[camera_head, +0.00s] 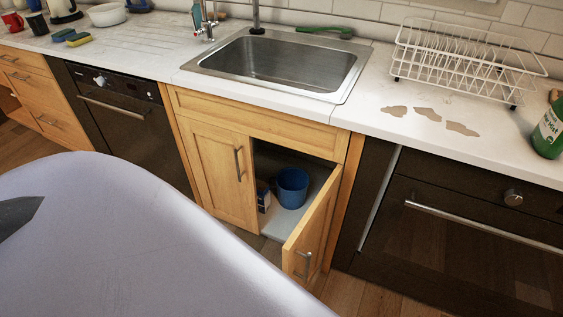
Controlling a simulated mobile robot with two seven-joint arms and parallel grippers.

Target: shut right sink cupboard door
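The right sink cupboard door (311,236) is light wood with a metal bar handle (304,263) near its free edge. It stands open, swung out from its right side toward me. The left sink cupboard door (220,172) is shut, with an upright metal handle. Inside the open cupboard stand a blue bucket (292,188) and a small box (263,198). A large pale part of my own body covers the lower left. Neither my left nor my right gripper can be made out.
The steel sink (282,63) is set in the white worktop above the cupboard. A dark oven (465,235) with a long bar handle is at the right, and a dishwasher (120,115) is at the left. A white dish rack (468,62) stands on the worktop. Wooden floor shows below the open door.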

